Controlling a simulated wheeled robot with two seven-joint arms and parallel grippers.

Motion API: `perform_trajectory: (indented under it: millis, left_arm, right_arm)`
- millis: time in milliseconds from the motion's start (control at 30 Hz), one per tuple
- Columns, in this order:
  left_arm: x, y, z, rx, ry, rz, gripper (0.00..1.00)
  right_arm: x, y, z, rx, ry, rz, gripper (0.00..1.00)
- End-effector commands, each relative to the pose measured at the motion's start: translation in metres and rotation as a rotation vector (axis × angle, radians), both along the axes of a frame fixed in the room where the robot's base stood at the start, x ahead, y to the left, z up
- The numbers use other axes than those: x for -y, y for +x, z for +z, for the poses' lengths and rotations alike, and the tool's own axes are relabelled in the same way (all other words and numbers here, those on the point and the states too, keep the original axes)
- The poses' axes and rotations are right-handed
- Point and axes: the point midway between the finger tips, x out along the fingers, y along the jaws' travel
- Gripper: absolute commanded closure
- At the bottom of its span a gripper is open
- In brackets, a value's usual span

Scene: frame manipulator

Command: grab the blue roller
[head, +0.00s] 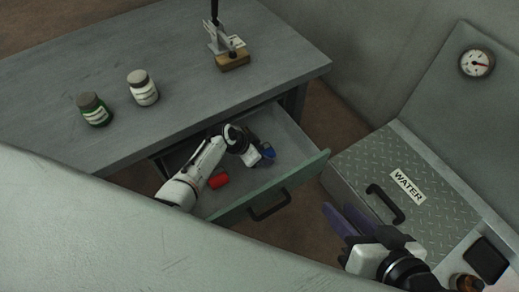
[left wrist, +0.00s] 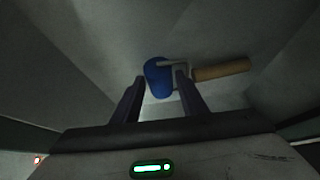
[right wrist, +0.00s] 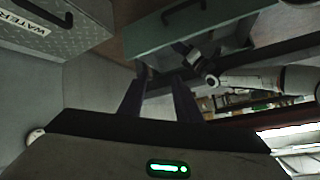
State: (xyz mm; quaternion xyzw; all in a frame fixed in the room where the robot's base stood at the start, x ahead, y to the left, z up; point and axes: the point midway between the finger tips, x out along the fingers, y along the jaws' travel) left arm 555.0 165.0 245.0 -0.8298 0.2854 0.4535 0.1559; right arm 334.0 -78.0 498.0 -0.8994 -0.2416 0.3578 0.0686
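The blue roller (left wrist: 158,77) lies inside the open drawer (head: 287,172), with its metal frame and wooden handle (left wrist: 222,69) pointing right in the left wrist view. In the head view only a blue part (head: 268,152) shows beside my left gripper (head: 262,151). My left gripper also shows in the left wrist view (left wrist: 160,82), open, its fingertips apart with the blue head between or just beyond them. I cannot tell whether they touch it. My right gripper (head: 345,220) is open and empty, outside the drawer to the right; it also shows in the right wrist view (right wrist: 160,78).
A red object (head: 219,181) lies in the drawer beside my left arm. Green (head: 95,110) and white (head: 143,88) jars and a wooden-based stand (head: 232,62) are on the table. A metal box marked WATER (head: 375,170) is right of the drawer.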

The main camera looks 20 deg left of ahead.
Motion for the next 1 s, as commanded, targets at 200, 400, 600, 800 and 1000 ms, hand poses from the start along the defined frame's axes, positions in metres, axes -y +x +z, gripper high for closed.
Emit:
perform_trajectory:
  millis: [200, 400, 600, 800, 1000]
  left_arm:
    - [0.000, 0.000, 0.001, 0.000, 0.000, 0.000, 0.76]
    - [0.000, 0.000, 0.001, 0.001, -0.001, 0.000, 0.96]
    - [0.000, 0.000, 0.003, 0.002, 0.000, 0.000, 0.96]
    - [-0.001, 0.000, 0.018, 0.002, 0.001, -0.001, 0.96]
    - [0.027, -0.022, 0.017, -0.003, -0.002, -0.003, 0.96]
  right_arm:
    - [0.000, 0.000, 0.001, -0.001, -0.001, 0.000, 0.69]
    - [0.000, 0.000, 0.000, -0.001, -0.001, 0.000, 0.69]
    - [0.001, 0.000, 0.001, -0.001, -0.003, -0.001, 0.69]
    - [0.005, -0.001, 0.004, -0.013, -0.034, -0.001, 0.69]
    - [0.013, -0.006, -0.011, -0.065, -0.093, 0.001, 0.69]
